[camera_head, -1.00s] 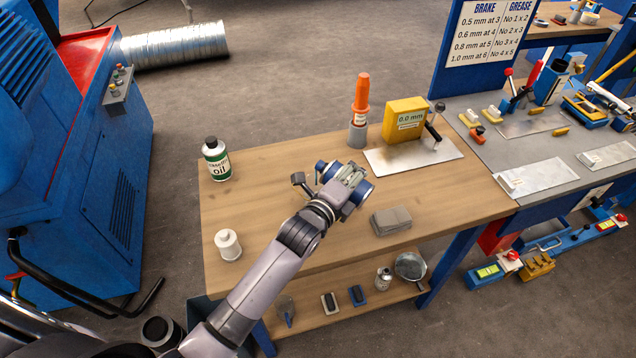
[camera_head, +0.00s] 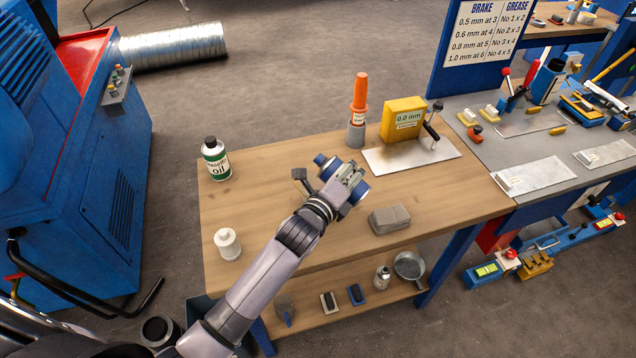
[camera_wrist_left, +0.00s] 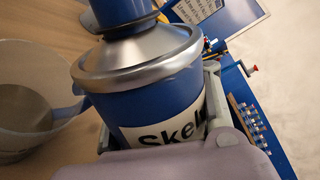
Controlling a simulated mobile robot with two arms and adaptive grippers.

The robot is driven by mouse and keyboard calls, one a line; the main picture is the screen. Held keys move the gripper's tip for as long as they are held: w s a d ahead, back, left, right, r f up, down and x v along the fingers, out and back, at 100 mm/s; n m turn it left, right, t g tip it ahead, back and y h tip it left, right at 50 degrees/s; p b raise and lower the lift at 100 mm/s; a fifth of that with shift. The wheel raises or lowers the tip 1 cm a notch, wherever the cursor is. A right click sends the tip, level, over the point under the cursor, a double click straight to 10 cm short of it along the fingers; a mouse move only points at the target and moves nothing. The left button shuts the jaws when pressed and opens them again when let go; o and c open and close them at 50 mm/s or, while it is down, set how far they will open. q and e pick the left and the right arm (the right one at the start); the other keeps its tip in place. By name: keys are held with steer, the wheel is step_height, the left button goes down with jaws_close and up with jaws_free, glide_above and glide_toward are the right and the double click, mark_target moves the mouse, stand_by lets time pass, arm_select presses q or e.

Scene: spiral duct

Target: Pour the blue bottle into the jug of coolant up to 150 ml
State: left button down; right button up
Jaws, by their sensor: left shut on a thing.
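My left gripper (camera_head: 346,178) is shut on the blue bottle (camera_head: 357,192) above the middle of the bench. The bottle looks tilted, its narrow blue top pointing to the back left. In the left wrist view the bottle (camera_wrist_left: 150,100) shows a silver shoulder and a white label reading "Skel". A pale translucent jug (camera_wrist_left: 12,140) with a blue handle is at the left of that view, beside the bottle, with greyish contents. I cannot make this jug out in the head view, and its level marks are not readable. No flow of liquid shows. My right gripper is not in view.
An orange tube (camera_head: 359,98), a yellow gauge (camera_head: 404,119) and a grey block (camera_head: 389,219) are to the right. The bench's front left is mostly clear.

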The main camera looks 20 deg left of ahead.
arm_select(q)
steer(key=m, duration=0.4)
steer(key=r+m+p, duration=0.1)
steer(key=m, duration=0.3)
steer(key=r+m+t+y, duration=0.1)
steer(key=m, duration=0.3)
steer(key=shift+p, duration=0.3)
steer(key=shift+f, duration=0.1)
